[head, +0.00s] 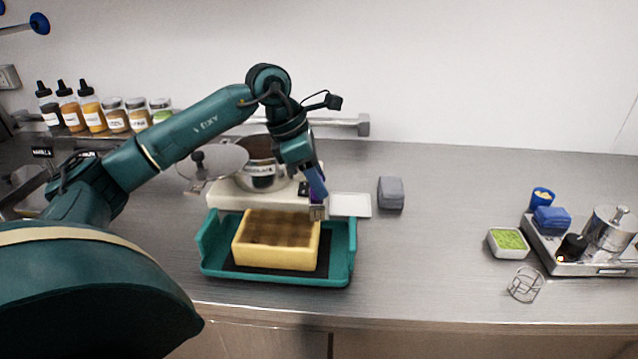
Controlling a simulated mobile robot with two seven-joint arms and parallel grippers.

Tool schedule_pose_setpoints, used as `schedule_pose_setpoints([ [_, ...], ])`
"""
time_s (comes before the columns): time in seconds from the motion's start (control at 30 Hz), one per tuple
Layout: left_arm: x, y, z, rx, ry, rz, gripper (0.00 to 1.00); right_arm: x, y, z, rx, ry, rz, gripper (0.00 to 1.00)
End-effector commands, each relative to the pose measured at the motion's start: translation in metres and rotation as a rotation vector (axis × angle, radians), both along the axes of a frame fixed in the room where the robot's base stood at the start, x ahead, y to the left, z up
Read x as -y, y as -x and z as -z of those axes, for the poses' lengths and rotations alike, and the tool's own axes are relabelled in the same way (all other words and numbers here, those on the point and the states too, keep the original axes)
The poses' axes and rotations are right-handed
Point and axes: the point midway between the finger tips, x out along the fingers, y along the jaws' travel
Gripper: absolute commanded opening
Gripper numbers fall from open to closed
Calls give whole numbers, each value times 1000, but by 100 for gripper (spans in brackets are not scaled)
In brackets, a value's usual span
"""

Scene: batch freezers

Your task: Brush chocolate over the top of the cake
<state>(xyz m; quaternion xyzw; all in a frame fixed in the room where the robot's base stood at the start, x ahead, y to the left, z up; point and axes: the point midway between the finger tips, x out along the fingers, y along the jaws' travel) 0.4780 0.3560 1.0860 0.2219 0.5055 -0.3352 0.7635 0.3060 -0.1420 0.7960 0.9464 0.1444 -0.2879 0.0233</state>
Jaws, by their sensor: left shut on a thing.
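The cake (270,257) is a pale yellow block with a patchy brown top. It sits in a teal tray (346,265) on a dark mat. My left gripper (311,172) is shut on a brush (318,190) with a purple-blue handle, held nearly upright. The brush's lower end is by the cake's back right corner; I cannot tell whether it touches. A steel bowl (262,178) with dark brown chocolate and a label stands behind the cake, partly hidden by my arm. My right gripper is out of view.
A pale stand (230,197) and a white dish (350,205) lie behind the tray. A grey block (391,193) stands to the right. Bottles and jars (92,112) line the back left. A bowl of green bits (508,242) and a loaded tray (585,268) are far right. The counter between is clear.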

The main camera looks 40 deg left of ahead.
Motion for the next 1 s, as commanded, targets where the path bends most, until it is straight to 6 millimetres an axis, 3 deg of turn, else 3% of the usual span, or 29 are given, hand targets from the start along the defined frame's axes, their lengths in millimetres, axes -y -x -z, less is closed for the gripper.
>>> schedule_pose_setpoints([
  [0.6, -10, 8, -56, -4, -2, -6, 16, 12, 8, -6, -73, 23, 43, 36],
  [1.0, -11, 9, -58, -4, -2, -6, 16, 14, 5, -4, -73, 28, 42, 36],
])
